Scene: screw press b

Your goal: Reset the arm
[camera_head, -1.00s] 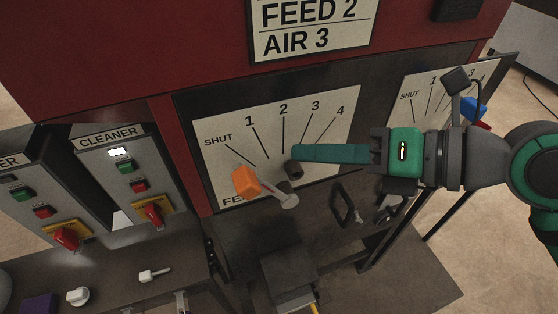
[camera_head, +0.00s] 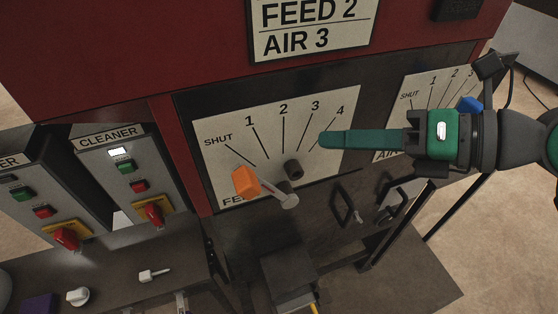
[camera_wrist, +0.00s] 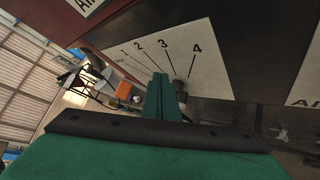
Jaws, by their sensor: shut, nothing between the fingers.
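My gripper (camera_head: 326,140) is shut and empty. Its green fingers point left in the head view, in front of the feed dial plate (camera_head: 225,140), near its 4 mark. In the wrist view the shut fingers (camera_wrist: 160,84) point up toward the same plate (camera_wrist: 205,62). The feed lever with its orange knob (camera_head: 245,182) hangs at the lower left of the plate, apart from my fingers. A dark round stub (camera_head: 293,169) stands out from the plate below the fingertips. The orange knob also shows in the wrist view (camera_wrist: 123,90).
A second dial plate (camera_head: 408,112) with a blue knob (camera_head: 469,104) lies behind my gripper at right. Two control boxes with red switches (camera_head: 67,237) stand at left. Black handles (camera_head: 342,204) stick out below the dial. A small white-handled piece (camera_head: 153,275) lies on the bench.

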